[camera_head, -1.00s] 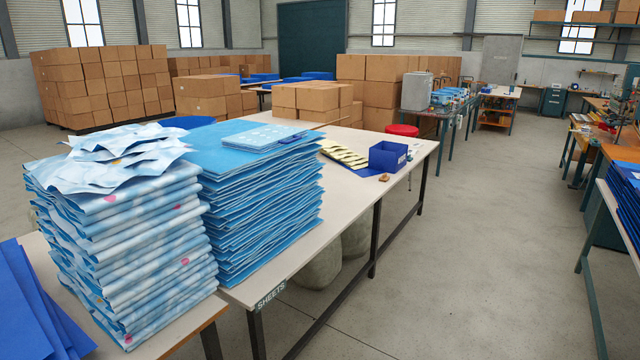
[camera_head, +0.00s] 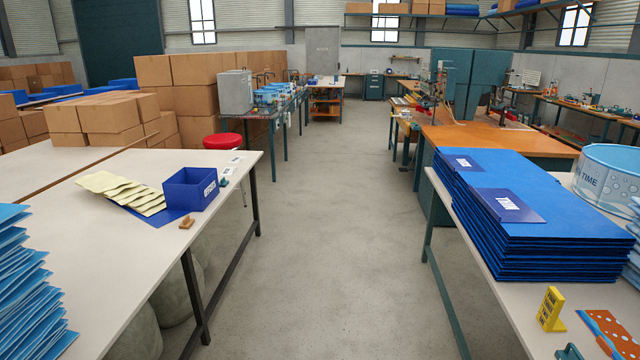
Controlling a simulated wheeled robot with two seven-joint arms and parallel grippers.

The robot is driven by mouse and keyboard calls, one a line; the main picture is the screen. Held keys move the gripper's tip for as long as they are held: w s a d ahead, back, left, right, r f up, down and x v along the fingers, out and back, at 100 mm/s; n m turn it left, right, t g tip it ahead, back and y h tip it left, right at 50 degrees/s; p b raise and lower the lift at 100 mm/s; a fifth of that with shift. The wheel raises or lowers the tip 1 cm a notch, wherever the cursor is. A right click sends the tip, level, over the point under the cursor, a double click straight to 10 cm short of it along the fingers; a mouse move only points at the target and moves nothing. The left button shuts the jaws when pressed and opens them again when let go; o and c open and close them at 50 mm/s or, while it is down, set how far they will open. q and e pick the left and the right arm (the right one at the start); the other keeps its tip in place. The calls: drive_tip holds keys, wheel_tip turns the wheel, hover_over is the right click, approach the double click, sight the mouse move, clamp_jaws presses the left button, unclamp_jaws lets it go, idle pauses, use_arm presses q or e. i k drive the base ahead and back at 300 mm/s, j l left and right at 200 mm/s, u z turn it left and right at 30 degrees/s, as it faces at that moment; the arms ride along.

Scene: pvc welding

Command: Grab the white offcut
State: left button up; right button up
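I cannot clearly make out a white offcut in this view. Small white pieces (camera_head: 235,160) lie near the far right corner of the left table (camera_head: 85,255); they are too small to identify. Pale yellow sheets (camera_head: 124,191) lie fanned out on that table. Beside them an open blue box (camera_head: 190,189) with a white label stands on a blue sheet. Neither of my grippers is in view.
A light blue stack (camera_head: 25,290) is at the left edge. A dark blue sheet stack (camera_head: 540,235) fills much of the right table (camera_head: 505,305), with a yellow stand (camera_head: 550,308) and round light blue tub (camera_head: 612,180). The aisle (camera_head: 310,220) between the tables is clear.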

sight(228, 171)
drive_tip(key=i, duration=1.85)
drive_tip(key=i+u, duration=0.15)
drive_tip(key=i, duration=0.3)
drive_tip(key=i+l+u, duration=0.15)
drive_tip(key=i, duration=0.35)
drive_tip(key=i+l+u, duration=0.15)
drive_tip(key=i, duration=0.3)
drive_tip(key=i+l+u, duration=0.2)
drive_tip(key=i, duration=0.25)
